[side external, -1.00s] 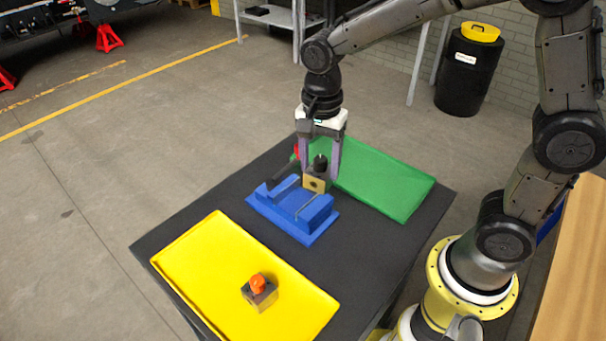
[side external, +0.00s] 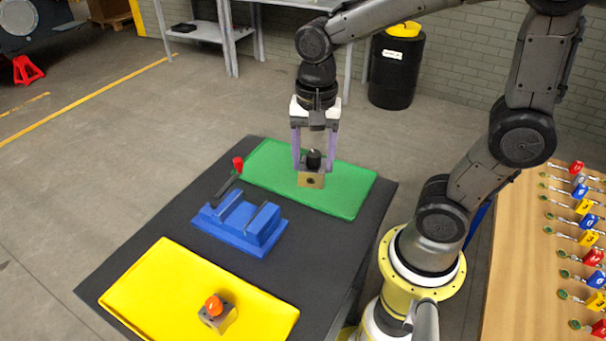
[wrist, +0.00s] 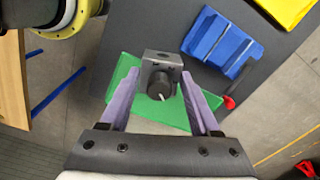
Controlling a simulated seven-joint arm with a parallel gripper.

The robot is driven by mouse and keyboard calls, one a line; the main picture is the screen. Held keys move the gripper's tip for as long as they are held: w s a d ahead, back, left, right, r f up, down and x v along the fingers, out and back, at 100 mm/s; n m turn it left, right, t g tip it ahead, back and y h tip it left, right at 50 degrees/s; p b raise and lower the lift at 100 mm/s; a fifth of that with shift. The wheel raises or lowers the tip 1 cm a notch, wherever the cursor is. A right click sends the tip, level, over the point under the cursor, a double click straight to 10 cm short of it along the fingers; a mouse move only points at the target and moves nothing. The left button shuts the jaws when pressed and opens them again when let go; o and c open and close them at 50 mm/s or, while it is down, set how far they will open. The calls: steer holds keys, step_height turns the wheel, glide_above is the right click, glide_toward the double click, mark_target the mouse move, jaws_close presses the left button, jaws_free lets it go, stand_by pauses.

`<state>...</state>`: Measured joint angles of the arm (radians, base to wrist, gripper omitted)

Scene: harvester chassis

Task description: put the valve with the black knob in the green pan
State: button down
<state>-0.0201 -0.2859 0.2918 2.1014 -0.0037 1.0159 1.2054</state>
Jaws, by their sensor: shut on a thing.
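The valve with the black knob (side external: 311,178) has a brass-coloured block body with the black knob on top. My gripper (side external: 313,164) is shut on it, with one purple finger on each side. It is upright and appears over the green pan (side external: 347,198); I cannot tell whether its base touches the pan. In the wrist view the valve (wrist: 161,72) sits between the fingers of my gripper (wrist: 160,98), with the green pan (wrist: 124,68) behind it.
A blue fixture (side external: 240,224) with a red-tipped lever (side external: 237,163) stands left of the green pan. A yellow pan (side external: 150,290) at the front holds a valve with an orange knob (side external: 214,306). A wooden board with several padlocks (side external: 590,225) is at right.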

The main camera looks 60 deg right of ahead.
steer(key=s+d+f+m, duration=0.2)
steer(key=d+m, duration=0.1)
steer(key=d, duration=0.7)
steer(key=shift+m, duration=0.3)
steer(key=w+d+f, duration=0.2)
steer(key=w+f, duration=0.1)
steer(key=w, duration=0.1)
steer(key=w+d+f, duration=0.1)
steer(key=w+f, duration=0.2)
steer(key=w, duration=0.1)
steer(key=w+d+f, duration=0.2)
steer(key=w+f, duration=0.2)
steer(key=shift+w+d, duration=0.2)
steer(key=shift+d, duration=0.1)
steer(key=shift+f, duration=1.5)
steer(key=shift+f, duration=0.2)
steer(key=shift+c, duration=0.6)
jaws_free()
steer(key=shift+r, duration=0.1)
